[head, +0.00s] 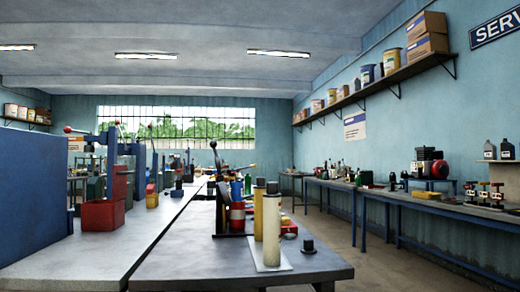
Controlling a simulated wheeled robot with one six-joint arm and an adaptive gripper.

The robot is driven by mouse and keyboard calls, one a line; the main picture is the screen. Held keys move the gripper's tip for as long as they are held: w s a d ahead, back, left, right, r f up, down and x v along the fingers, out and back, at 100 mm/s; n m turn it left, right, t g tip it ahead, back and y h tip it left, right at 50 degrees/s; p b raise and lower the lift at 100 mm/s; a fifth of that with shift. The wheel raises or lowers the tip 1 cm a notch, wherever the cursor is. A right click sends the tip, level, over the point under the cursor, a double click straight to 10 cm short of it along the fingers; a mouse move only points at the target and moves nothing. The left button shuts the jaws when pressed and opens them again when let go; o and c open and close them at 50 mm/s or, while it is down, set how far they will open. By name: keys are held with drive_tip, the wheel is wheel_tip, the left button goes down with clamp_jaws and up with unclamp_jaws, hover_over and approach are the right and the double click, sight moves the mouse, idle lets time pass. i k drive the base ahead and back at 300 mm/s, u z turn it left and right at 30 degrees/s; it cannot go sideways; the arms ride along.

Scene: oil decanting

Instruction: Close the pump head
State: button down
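No part of my gripper shows in the head view. I cannot tell for certain which object is the pump head. On the near dark-topped table (190,262) stands a tall cream cylinder (271,232) with a dark cap (272,188), upright on a white plate (258,262). A black lever with a round knob (213,145) rises behind. Whether anything is open or shut is too small to tell.
A small black knobbed part (308,244) sits near the table's right edge. A red bin (103,214) stands left, by a large blue block (32,195). A blue-legged bench (440,207) runs along the right wall, with open floor (345,262) between. A loaded shelf (385,80) hangs above.

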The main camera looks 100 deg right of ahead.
sight(213, 144)
drive_tip(key=z, duration=2.05)
